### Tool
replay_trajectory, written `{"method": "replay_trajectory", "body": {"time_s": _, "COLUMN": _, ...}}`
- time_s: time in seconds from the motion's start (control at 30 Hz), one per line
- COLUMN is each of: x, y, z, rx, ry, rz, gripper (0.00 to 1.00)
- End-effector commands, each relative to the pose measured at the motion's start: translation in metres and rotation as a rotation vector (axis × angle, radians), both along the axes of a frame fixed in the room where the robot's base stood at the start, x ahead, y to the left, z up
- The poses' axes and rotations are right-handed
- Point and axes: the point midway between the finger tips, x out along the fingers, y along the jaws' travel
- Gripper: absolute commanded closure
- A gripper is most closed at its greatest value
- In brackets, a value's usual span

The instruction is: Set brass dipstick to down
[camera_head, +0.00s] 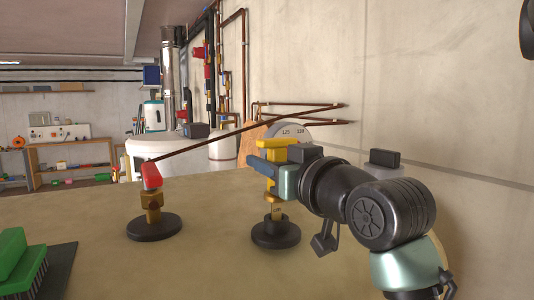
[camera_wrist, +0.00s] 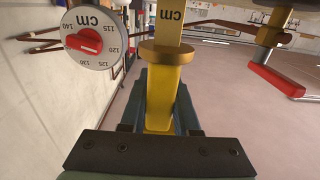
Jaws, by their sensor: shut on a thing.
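The brass dipstick (camera_head: 276,212) stands upright in a round black base on the tan surface. My gripper (camera_head: 268,168) comes in from the right and is shut on the dipstick's yellow handle, above the base. In the wrist view the handle (camera_wrist: 160,92) lies between the jaws of my gripper (camera_wrist: 165,85). A brass collar and a strip marked "cm" show beyond it. The strip's lower end is hidden.
A valve with a red lever (camera_head: 152,177) stands on its own black base at left. A round dial with a red knob (camera_wrist: 84,40) is behind the dipstick. A green brush (camera_head: 22,265) lies front left. The beige wall is close at right.

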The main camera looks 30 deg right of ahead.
Motion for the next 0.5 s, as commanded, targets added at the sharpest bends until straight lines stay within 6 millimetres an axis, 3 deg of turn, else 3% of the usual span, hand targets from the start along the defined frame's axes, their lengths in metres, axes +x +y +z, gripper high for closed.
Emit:
{"method": "replay_trajectory", "body": {"time_s": 0.1, "x": 0.0003, "y": 0.0004, "z": -0.0107, "rx": 0.000, "ry": 0.001, "rz": 0.001, "gripper": 1.00}}
{"method": "replay_trajectory", "body": {"time_s": 0.5, "x": 0.0008, "y": 0.0003, "z": -0.0154, "rx": 0.002, "ry": 0.009, "rz": 0.001, "gripper": 1.00}}
